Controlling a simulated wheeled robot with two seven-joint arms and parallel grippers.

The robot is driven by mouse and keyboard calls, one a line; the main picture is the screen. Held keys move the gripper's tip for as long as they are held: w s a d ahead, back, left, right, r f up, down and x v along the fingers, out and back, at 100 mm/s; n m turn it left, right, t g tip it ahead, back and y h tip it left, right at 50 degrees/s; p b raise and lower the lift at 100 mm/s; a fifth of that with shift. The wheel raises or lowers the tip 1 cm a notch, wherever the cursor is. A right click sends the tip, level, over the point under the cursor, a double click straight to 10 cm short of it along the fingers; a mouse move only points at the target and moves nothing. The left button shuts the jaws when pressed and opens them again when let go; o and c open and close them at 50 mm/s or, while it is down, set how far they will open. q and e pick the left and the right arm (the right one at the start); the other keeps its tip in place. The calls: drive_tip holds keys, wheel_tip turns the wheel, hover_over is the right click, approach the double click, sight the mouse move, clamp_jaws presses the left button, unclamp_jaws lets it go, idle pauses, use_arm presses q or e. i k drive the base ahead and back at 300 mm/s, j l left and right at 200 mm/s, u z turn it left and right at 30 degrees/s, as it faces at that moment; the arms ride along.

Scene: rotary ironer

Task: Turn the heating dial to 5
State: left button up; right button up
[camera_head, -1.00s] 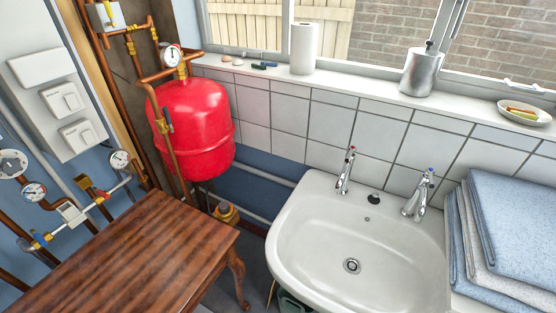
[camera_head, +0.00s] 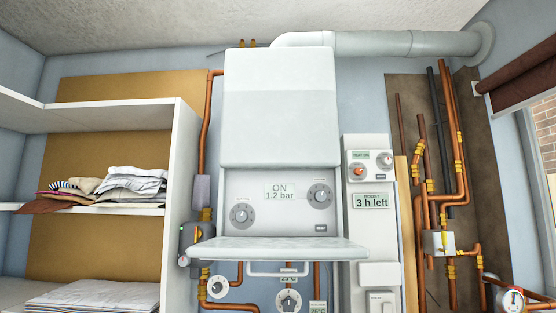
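A white boiler (camera_head: 280,105) hangs on the wall in the middle of the view. Its lower panel is exposed, and a display (camera_head: 280,191) there reads "ON 1.2 bar". A round grey dial (camera_head: 242,213) sits left of the display and another grey dial (camera_head: 320,195) sits to its right. Their labels and numbers are too small to read, so I cannot tell which is the heating dial or where it points. A white flap (camera_head: 280,249) juts out below the dials. Neither of my grippers is in view.
Right of the boiler, a white control unit (camera_head: 371,211) shows "3 h left", with two small knobs above. Gauges (camera_head: 288,299) and copper pipes sit below the flap. Shelves with folded cloths (camera_head: 134,184) stand left; more pipes (camera_head: 460,170) run right.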

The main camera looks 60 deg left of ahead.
sight(242, 215)
drive_tip(key=u, duration=1.85)
